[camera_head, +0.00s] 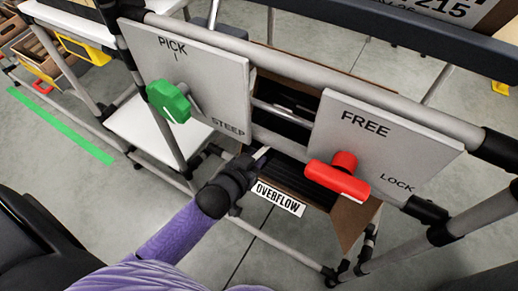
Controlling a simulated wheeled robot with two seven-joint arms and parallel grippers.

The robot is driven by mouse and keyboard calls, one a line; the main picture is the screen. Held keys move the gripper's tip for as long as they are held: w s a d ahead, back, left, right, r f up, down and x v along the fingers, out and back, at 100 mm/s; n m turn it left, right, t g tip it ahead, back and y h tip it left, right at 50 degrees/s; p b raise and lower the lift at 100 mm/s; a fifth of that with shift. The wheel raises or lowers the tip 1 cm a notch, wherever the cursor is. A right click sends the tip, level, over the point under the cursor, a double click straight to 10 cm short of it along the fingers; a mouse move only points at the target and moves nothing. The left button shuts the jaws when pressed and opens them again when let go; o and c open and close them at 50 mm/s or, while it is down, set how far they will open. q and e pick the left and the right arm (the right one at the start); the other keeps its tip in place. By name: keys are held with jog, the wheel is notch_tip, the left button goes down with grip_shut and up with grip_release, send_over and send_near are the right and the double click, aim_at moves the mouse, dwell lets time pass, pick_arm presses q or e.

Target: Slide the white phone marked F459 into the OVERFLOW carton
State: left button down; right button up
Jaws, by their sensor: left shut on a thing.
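My left gripper (251,163) reaches in from the lower left and is shut on the white phone (261,153). Only a small pale edge of the phone shows at the fingertips, and its F459 mark cannot be read. The OVERFLOW carton (353,217) is brown cardboard, tilted, with a dark inside. Its white OVERFLOW label (280,198) is on the front edge, just right of my gripper. The phone is at the left side of the carton's opening; I cannot tell whether it touches the carton. My right gripper is not in view.
Two grey panels hang on the pipe rail above the carton. The left panel (207,73) has a green knob (169,101); the right panel (385,143) has a red handle (338,180) close over the carton. Pipes frame the carton. Open floor lies in front.

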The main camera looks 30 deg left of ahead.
aim_at(267, 152)
pick_arm(q)
jog(key=shift+w+f+b, duration=1.25)
jog(key=shift+w+b, duration=0.15)
jog(key=shift+b, duration=0.15)
jog(key=shift+w+r, duration=0.1)
jog(key=shift+r, duration=0.05)
jog(key=shift+f, duration=0.3)
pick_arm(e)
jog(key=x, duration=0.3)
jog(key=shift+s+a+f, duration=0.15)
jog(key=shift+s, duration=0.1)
pick_arm(q)
jog(key=shift+w+f, duration=0.2)
jog(key=shift+w, duration=0.15)
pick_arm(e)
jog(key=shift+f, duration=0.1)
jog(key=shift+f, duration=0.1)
pick_arm(q)
jog(key=shift+b+x, duration=0.85)
jog(key=shift+x, duration=0.4)
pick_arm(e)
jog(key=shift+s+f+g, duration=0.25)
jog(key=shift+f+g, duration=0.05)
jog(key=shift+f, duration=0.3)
